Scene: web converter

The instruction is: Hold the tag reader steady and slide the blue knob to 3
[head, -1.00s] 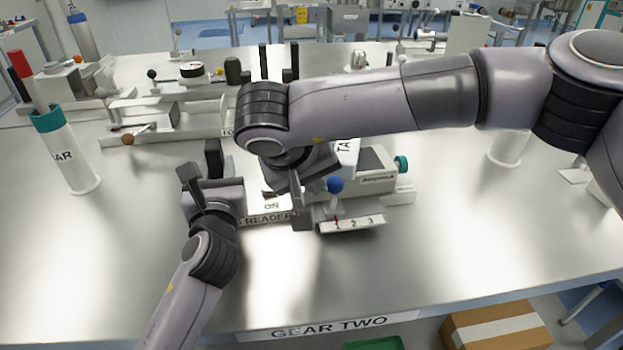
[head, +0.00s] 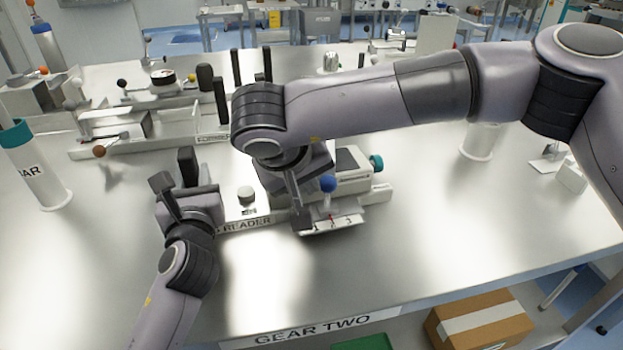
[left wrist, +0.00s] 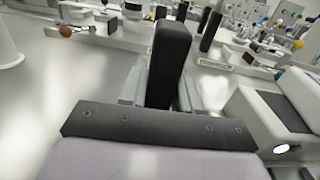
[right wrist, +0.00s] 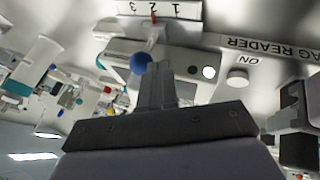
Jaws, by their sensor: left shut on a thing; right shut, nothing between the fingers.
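The tag reader (head: 352,182) is a pale device on the steel table, with a dark top and a teal knob. Its blue knob (head: 328,183) stands on a slider above a strip numbered 1 to 3 (head: 335,226). The red pointer (right wrist: 154,17) is past 1, around 2. My right gripper (head: 300,216) is shut and empty, close against the knob's 1 side; exact contact is unclear. The blue knob also shows in the right wrist view (right wrist: 141,63). My left gripper (head: 178,192) is shut on an upright black handle (left wrist: 168,60) at the reader's left end.
A white round button (head: 246,194) marked ON sits between my grippers. A white cylinder with a teal rim (head: 38,170) stands at the left. Other bench devices (head: 130,125) stand behind. The table's front (head: 430,260) is clear.

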